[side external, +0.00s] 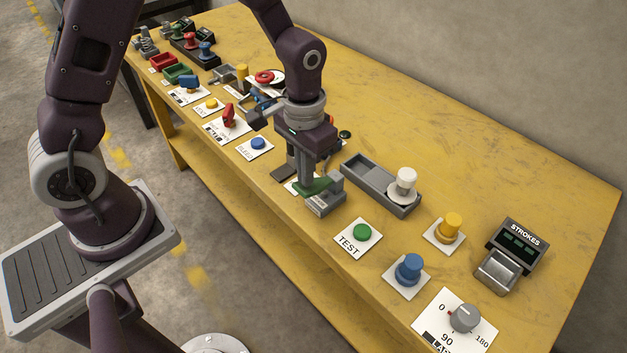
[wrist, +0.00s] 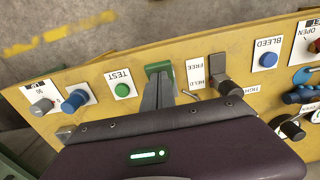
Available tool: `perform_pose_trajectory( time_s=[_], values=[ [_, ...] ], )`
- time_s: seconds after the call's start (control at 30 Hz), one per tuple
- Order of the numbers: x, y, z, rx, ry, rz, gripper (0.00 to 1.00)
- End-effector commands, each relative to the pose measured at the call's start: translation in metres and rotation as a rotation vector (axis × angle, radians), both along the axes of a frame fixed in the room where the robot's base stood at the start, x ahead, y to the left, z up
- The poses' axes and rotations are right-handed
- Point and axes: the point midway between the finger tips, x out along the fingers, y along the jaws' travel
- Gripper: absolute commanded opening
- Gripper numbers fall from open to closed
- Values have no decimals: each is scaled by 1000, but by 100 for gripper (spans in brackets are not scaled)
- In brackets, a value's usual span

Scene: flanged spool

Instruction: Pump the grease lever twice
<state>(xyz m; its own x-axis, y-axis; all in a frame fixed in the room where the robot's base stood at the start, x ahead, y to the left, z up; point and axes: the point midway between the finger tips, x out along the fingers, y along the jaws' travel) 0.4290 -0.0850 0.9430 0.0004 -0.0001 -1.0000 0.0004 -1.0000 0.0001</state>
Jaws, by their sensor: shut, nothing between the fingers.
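A green part (side external: 316,186), which looks like the lever's handle or pad, sits at a grey labelled block (side external: 323,203) near the table's front edge; the label is too small to read. My gripper (side external: 305,187) points down with its fingers shut and empty, its tips at the green part. In the wrist view the green part (wrist: 158,68) shows just beyond the fingertips (wrist: 158,85). I cannot tell whether they touch. The STROKES counter (side external: 516,240) stands at the right; its digits are too dim to read.
Blue (side external: 409,268) and yellow (side external: 450,228) knobs stand further right. The blue BLEED button (side external: 258,143) is to the left. The back of the table is clear.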

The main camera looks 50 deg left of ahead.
Motion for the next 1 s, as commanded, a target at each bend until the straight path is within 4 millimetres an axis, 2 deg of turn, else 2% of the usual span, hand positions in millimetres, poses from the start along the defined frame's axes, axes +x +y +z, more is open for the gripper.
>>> perform_pose_trajectory(
  time_s=[0.83, 0.93, 1.0],
  values=[
    [0, 0, -51, 0, 1, 0, 0],
    [1, 0, -46, 0, -3, 0, 0],
    [2, 0, -36, 0, -5, 0, 0]
  ],
)
